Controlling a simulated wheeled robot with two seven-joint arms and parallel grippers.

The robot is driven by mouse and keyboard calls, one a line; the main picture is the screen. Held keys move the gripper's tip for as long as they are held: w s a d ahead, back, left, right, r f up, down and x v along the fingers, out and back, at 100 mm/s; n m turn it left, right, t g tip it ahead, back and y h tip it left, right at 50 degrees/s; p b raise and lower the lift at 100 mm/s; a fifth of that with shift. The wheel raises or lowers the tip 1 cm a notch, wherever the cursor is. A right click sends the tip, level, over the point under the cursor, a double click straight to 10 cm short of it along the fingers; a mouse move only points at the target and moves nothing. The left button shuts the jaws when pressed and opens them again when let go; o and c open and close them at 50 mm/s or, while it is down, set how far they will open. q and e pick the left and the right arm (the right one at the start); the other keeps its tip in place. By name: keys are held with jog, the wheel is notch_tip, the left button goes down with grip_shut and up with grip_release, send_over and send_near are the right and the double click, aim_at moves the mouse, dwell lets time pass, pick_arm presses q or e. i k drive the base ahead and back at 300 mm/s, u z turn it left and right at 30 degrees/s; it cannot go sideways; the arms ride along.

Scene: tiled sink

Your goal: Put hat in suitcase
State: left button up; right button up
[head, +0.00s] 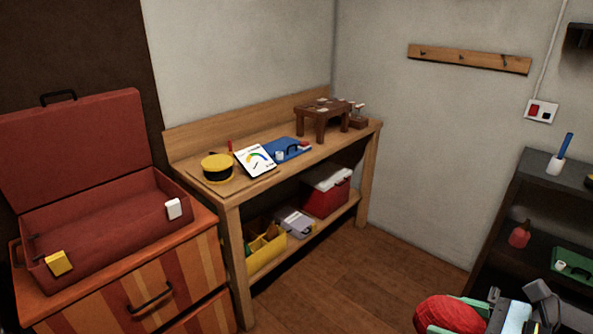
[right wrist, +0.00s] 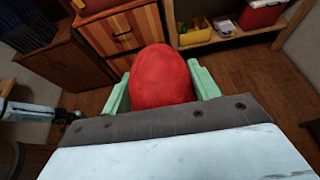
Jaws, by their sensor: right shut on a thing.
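The red, rounded hat (head: 447,314) is held in my right gripper (head: 460,312) at the bottom right of the head view. In the right wrist view the hat (right wrist: 162,75) sits between the two green fingers (right wrist: 160,82), which are shut on it. The red suitcase (head: 112,238) stands open on the orange striped drawer unit at the left, its lid leaning back. My left gripper is not seen.
A wooden workbench (head: 232,196) stands right of the drawers (head: 180,275), with a yellow-black round item (head: 217,168), a blue board and a small wooden stand (head: 322,113). A dark shelf (head: 520,190) is at the right. The wooden floor (head: 345,265) between is clear.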

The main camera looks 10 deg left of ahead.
aim_at(112, 228)
jog(key=u, duration=1.2)
jog(key=i, duration=1.65)
jog(key=u, duration=5.7)
